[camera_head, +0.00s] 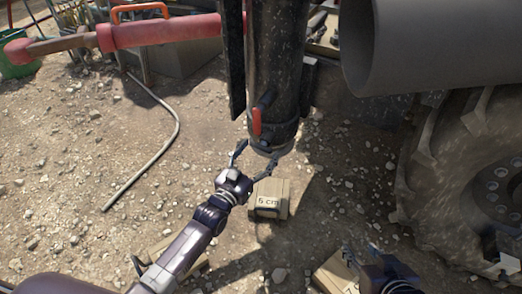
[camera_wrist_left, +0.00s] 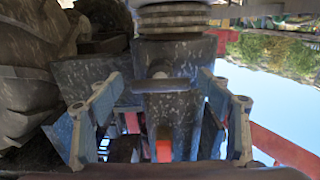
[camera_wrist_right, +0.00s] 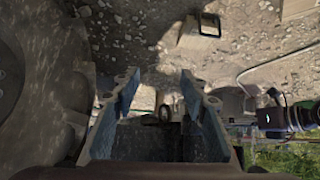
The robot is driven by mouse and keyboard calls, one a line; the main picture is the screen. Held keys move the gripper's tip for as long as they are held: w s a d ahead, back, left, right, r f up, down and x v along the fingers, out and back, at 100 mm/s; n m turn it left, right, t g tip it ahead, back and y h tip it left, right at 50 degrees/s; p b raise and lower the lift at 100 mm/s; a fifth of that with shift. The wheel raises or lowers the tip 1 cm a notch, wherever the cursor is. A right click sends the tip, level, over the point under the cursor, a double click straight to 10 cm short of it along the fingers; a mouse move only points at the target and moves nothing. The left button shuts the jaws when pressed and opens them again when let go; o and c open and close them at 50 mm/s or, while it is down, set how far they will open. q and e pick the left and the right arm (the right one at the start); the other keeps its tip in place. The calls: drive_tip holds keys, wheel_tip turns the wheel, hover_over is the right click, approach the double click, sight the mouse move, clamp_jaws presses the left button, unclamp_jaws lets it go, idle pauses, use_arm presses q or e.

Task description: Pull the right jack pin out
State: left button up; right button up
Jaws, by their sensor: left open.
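The jack (camera_head: 280,50) is a dark, mud-spattered upright cylinder in the upper middle of the head view. A red handle (camera_head: 257,122) hangs on its lower front, and I take it to be part of the pin, though I cannot be sure. My left gripper (camera_head: 254,158) is open just below and in front of it, fingers apart. In the left wrist view, a dark crossbar (camera_wrist_left: 163,86) and a red part (camera_wrist_left: 163,150) show between the open fingers (camera_wrist_left: 160,115). No grip on them shows. My right gripper (camera_wrist_right: 158,90) is open and empty, low at the right in the head view.
A wooden block marked 5 cm (camera_head: 268,205) stands below the jack. More wood (camera_head: 335,275) lies beside my right gripper. A large tyre (camera_head: 440,185) and grey pipe (camera_head: 440,45) are at the right. A red bar (camera_head: 160,32) crosses the upper left. Gravel at left is mostly clear.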

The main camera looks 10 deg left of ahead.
use_arm(q)
drive_tip(key=shift+w+d, duration=0.2)
drive_tip(key=shift+w, duration=0.5)
use_arm(e)
drive_tip(key=shift+w+a+r+t, duration=0.2)
drive_tip(key=shift+w+r+t, duration=0.1)
drive_tip(key=shift+w+r, duration=0.15)
drive_tip(key=shift+w+a+r+t, duration=0.15)
drive_tip(key=shift+w+r+t, duration=0.2)
drive_tip(key=shift+w, duration=0.2)
use_arm(q)
drive_tip(key=shift+c, duration=0.7)
drive_tip(key=c, duration=1.6)
drive_tip(key=shift+o, duration=0.2)
drive_tip(key=p+v, duration=0.3)
drive_tip(key=v, duration=0.2)
drive_tip(key=shift+s+f+p, duration=0.15)
drive_tip(key=shift+p, duration=0.15)
use_arm(e)
drive_tip(key=s+d+f+g, duration=0.2)
drive_tip(key=s+g, duration=0.1)
drive_tip(key=s, duration=0.3)
drive_tip(key=s+d+f+g+h, duration=0.1)
drive_tip(key=s+d+f+g, duration=0.1)
drive_tip(key=s, duration=0.4)
drive_tip(key=shift+s+f+g, duration=0.2)
drive_tip(key=shift+s+g, duration=0.05)
drive_tip(key=shift+g, duration=0.5)
